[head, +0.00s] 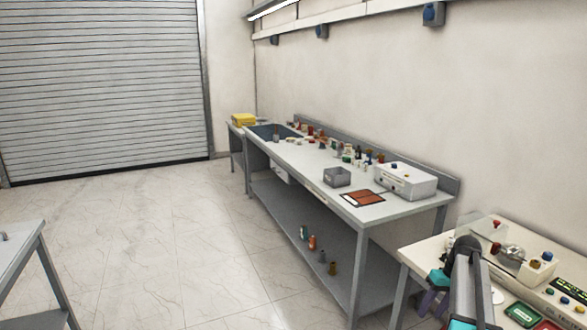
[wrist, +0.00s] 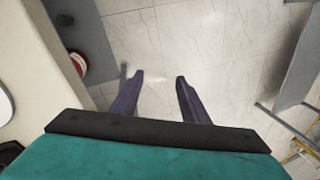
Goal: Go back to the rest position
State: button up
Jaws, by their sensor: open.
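My gripper (wrist: 159,78) shows in the wrist view with its two dark purple fingers apart and nothing between them. Tiled floor lies below the fingertips. In the head view my gripper (head: 432,303) is at the lower right, pointing down beside the left edge of the cream table (head: 408,257). My dark arm link partly covers that table. No object is in the fingers.
A long grey workbench (head: 375,212) runs along the wall with a grey bin (head: 337,177), a white box device (head: 406,180) and several small parts. A red-brown panel (head: 365,199) lies near its front. Another grey table (head: 22,250) stands at left. The floor between is clear.

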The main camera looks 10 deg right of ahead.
jog(key=s+a+f+n+g+b, duration=0.1)
jog(key=s+a+f, duration=0.3)
jog(key=a+f, duration=0.5)
jog(key=s+a+f+n+g+b, duration=0.1)
jog(key=s+a+f+g, duration=0.15)
jog(key=a+f, duration=0.65)
jog(key=s+a+f+g+b, duration=0.1)
jog(key=s+a+f, duration=0.4)
jog(key=a+f, duration=0.35)
jog(key=s+a+f+h, duration=0.1)
jog(key=s+a+f, duration=0.2)
jog(key=s, duration=0.5)
jog(key=s+a+f+m+g+h+b, duration=0.1)
jog(key=s+a+f, duration=0.2)
jog(key=s+f, duration=0.3)
jog(key=s+a+f+b, duration=0.1)
jog(key=s+a+f, duration=0.2)
jog(key=s, duration=0.7)
notch_tip(320, 180, down, 2)
jog(key=shift+s+m+g+h, duration=0.25)
jog(key=shift+m+g+h, duration=0.05)
jog(key=shift+g+h, duration=0.1)
jog(key=shift+a, duration=0.1)
jog(key=shift+c, duration=1.2)
